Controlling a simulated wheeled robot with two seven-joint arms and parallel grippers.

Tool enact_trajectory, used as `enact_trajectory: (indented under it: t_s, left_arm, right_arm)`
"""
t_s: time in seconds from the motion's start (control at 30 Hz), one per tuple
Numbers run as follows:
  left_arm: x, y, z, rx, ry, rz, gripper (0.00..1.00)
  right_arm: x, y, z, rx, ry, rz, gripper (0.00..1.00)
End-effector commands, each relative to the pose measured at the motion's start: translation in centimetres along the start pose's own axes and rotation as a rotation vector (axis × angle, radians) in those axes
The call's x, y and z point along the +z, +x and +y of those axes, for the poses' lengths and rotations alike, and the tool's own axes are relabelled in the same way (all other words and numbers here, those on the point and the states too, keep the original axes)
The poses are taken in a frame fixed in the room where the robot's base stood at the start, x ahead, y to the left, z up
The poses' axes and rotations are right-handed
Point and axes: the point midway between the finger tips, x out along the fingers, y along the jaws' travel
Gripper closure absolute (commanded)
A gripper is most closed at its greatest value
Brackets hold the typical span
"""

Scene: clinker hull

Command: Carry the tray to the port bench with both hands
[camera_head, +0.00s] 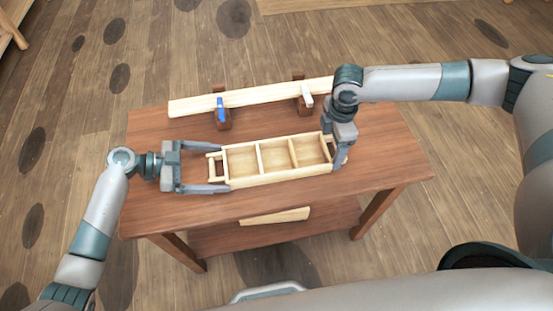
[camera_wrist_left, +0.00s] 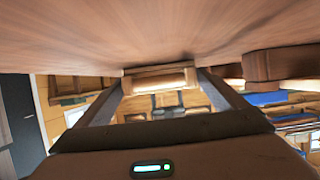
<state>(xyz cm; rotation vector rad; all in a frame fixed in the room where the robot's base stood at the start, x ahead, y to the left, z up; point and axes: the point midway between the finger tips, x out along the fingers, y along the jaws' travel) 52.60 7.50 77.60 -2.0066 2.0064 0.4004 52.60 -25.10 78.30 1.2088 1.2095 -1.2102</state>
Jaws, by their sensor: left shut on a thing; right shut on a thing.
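The tray (camera_head: 280,177) is a pale wooden box with three open compartments and a handle at each end. It is over the middle of the table, and I cannot tell whether it touches the top. My left gripper (camera_head: 226,167) is shut on its left end, one finger on each side. In the left wrist view the pale handle (camera_wrist_left: 160,82) shows between the fingers. My right gripper (camera_head: 338,151) points down and is shut on the right end, which it partly hides. The compartments look empty.
The brown table (camera_head: 150,215) has a lower shelf with a pale wood piece (camera_head: 275,216). Behind the tray, a long pale plank (camera_head: 260,96) lies on two dark blocks, with a blue clamp (camera_head: 220,109) and a white one (camera_head: 307,94). The table's front strip is clear.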

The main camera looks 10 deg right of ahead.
Motion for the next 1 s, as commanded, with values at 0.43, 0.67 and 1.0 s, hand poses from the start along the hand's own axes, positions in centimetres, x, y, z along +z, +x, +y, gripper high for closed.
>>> enact_trajectory:
  t_s: [0.43,0.67,1.0]
  left_arm:
    - [-3.1,-1.3,0.0,0.000,0.001,0.000,0.41]
    - [-4.2,-1.8,0.0,0.000,0.001,0.000,0.41]
    - [-4.4,-1.9,0.0,0.000,0.001,-0.001,0.41]
  right_arm:
    - [0.0,-3.4,0.0,0.001,0.001,0.000,0.62]
    - [0.0,-4.6,0.0,0.001,0.001,0.000,0.62]
    - [0.0,-4.8,0.0,0.001,0.001,0.000,0.62]
